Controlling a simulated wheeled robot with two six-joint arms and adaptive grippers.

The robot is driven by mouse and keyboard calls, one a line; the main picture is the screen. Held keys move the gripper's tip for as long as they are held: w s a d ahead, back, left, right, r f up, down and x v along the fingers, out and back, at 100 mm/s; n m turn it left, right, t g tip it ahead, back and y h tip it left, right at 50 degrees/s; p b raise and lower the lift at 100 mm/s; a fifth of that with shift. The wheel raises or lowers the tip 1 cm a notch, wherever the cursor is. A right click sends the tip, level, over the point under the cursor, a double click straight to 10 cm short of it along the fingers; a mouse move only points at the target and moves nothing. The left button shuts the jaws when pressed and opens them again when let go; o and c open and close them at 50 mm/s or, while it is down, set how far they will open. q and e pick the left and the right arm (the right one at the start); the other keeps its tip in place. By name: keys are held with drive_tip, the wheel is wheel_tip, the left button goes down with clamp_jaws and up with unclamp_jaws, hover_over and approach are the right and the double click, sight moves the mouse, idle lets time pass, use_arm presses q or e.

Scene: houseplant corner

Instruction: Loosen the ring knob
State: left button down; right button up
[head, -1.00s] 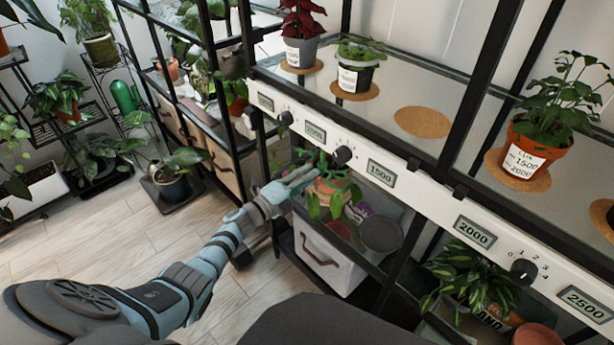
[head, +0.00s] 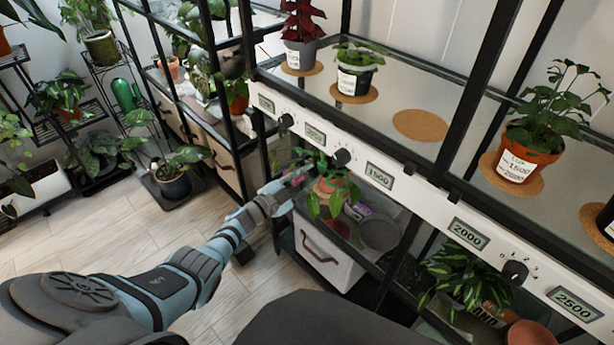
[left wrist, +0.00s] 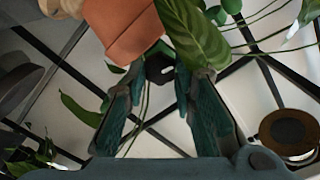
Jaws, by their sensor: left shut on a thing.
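My left gripper (head: 297,180) reaches in below the white panel, beside a terracotta pot with a leafy plant (head: 336,192). In the left wrist view the two teal-padded fingers (left wrist: 160,75) are closed around a small dark knob (left wrist: 160,66), which I take to be the ring knob. The fingers cover the knob's sides, and only its dark face shows between the tips. The terracotta pot (left wrist: 120,28) hangs right above the fingertips in that view, with a large leaf (left wrist: 193,35) over the right finger. In the head view the knob cannot be made out. My right gripper is not in view.
Dark dials (head: 342,157) stick out of the white panel (head: 410,186) above the gripper. A white bin (head: 325,255) stands below the pot, and a dark grey pot (head: 380,234) is to its right. Black shelf posts frame the space. The wooden floor (head: 120,230) at left is clear.

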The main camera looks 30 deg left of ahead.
use_arm(q)
drive_tip(key=shift+n, duration=1)
use_arm(e)
drive_tip(key=shift+a, duration=0.2)
use_arm(q)
drive_tip(key=shift+n, duration=0.3)
use_arm(e)
drive_tip(key=shift+s+a, duration=0.1)
drive_tip(key=shift+a, duration=0.2)
drive_tip(key=shift+s, duration=0.1)
